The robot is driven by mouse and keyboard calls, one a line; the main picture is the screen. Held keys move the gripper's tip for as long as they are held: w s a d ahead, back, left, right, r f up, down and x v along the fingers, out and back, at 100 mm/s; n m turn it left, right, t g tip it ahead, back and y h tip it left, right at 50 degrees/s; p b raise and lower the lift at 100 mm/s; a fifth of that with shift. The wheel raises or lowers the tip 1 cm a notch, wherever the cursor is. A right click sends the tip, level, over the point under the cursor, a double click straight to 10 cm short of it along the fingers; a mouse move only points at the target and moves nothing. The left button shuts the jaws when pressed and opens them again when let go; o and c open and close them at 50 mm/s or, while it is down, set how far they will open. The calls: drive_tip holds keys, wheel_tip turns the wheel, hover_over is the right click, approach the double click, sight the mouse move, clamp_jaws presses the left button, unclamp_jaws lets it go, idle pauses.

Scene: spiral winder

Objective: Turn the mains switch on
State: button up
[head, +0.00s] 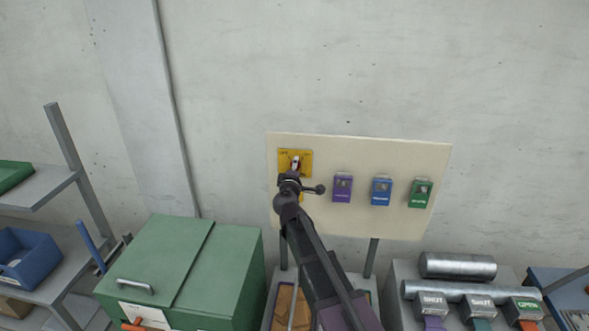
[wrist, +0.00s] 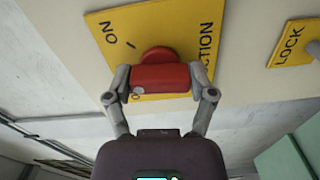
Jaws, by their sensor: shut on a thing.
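The mains switch is a red handle (wrist: 160,78) on a yellow plate (wrist: 128,22). In the wrist view the handle lies crosswise, between the two fingers of my gripper (wrist: 161,92), which is shut on it. The plate carries black letters, partly hidden behind the handle. In the head view the yellow plate (head: 284,156) is at the upper left of a cream panel (head: 361,219). There my gripper (head: 294,174) is just below the switch and covers part of it. Which marked position the handle points to cannot be told.
A second yellow plate marked LOCK (wrist: 290,42) is beside the first in the wrist view. Purple (head: 342,188), blue (head: 381,191) and green (head: 420,193) boxes hang on the panel to the right. A green cabinet (head: 190,262) stands below left.

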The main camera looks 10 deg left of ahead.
drive_tip(key=m, duration=0.3)
drive_tip(key=shift+w+m, duration=0.1)
drive_tip(key=shift+m, duration=2.3)
drive_tip(key=o, duration=1.1)
drive_tip(key=shift+c, duration=0.2)
drive_tip(key=s, duration=1.2)
